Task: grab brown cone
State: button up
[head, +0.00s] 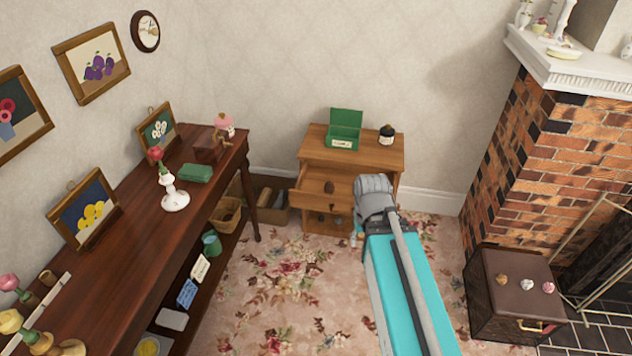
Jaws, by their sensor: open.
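A small brown, roughly cone-like lump (329,187) sits in the open top drawer of the small wooden cabinet (312,160); it is too small to tell its exact shape. My arm reaches toward the cabinet from the bottom right, and its grey joint is in front of the cabinet's right side. My gripper's fingers are not visible; the arm may hide them. I cannot tell how far they are from the brown lump.
A green box (345,131) and a dark jar (386,134) stand on the cabinet. A long dark table (112,255) runs along the left. A brown chest (521,306) with three small shell-like things stands right, by the brick fireplace (560,150). Flowered carpet (285,290) is clear between.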

aim_at(329, 188)
jog(key=z, duration=0.05)
jog(key=i, duration=1)
jog(key=z, duration=0.4)
